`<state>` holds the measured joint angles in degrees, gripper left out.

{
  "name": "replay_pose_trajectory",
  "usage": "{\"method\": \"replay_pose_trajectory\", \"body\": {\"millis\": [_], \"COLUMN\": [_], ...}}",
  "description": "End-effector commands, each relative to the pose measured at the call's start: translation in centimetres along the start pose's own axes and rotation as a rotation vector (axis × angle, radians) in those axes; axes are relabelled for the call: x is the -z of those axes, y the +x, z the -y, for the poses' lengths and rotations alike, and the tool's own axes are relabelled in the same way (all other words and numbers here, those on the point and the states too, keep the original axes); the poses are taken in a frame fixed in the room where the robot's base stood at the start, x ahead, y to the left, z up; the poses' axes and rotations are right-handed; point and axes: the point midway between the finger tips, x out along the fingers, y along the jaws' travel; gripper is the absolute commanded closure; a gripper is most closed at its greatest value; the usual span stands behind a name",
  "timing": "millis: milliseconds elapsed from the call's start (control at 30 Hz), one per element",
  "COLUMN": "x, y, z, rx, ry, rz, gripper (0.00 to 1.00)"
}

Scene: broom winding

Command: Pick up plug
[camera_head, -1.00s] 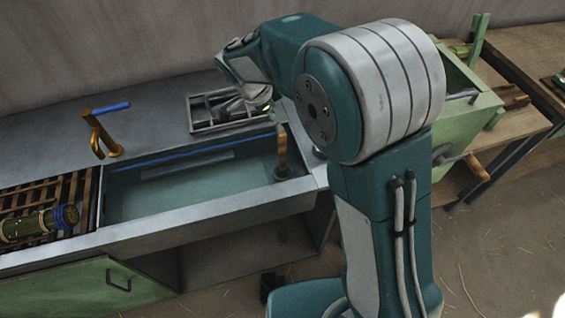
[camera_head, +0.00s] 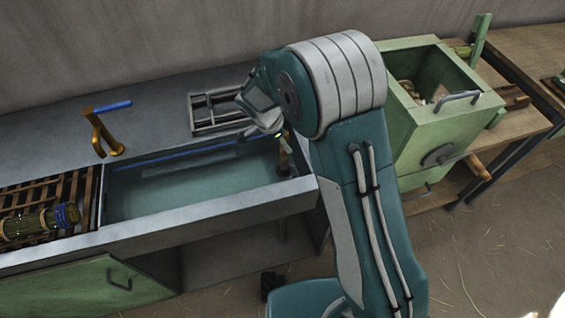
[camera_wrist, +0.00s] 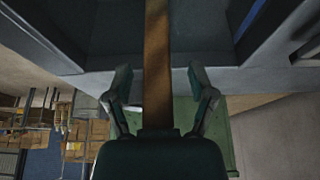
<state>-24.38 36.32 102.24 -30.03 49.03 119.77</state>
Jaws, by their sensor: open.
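In the wrist view the plug (camera_wrist: 157,60) is a long brown bar running down the middle between my fingers. My gripper (camera_wrist: 160,72) is open, with one finger on each side of the plug and visible gaps. In the head view my gripper (camera_head: 278,134) is at the plug's upper part, and my arm hides some of it.
An orange tap with a blue handle (camera_head: 103,130) stands behind the sink. A metal rack (camera_head: 215,108) lies on the counter near my gripper. A green box (camera_head: 440,110) is on the right, and a wooden slatted rack with a bundle (camera_head: 40,222) on the left.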

Motion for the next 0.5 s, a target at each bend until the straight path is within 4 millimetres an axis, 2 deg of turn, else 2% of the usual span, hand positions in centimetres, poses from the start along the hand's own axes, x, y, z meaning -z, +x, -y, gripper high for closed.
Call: {"method": "replay_pose_trajectory", "body": {"millis": [267, 300, 367, 400, 433, 500], "x": [0.02, -0.01, -0.06, -0.07, -0.07, -0.08], "y": [0.32, 0.31, 0.3, 0.3, 0.3, 0.31], "z": [0.04, 0.04, 0.05, 0.06, 0.05, 0.05], "rx": [0.002, 0.002, 0.002, 0.001, 0.001, 0.001], "ry": [0.0, 0.0, 0.0, 0.0, 0.0, 0.0], "rz": [0.0, 0.0, -0.001, -0.001, -0.001, -0.001], "gripper": [0.29, 0.46, 0.73, 0.91, 1.0, 1.0]}}
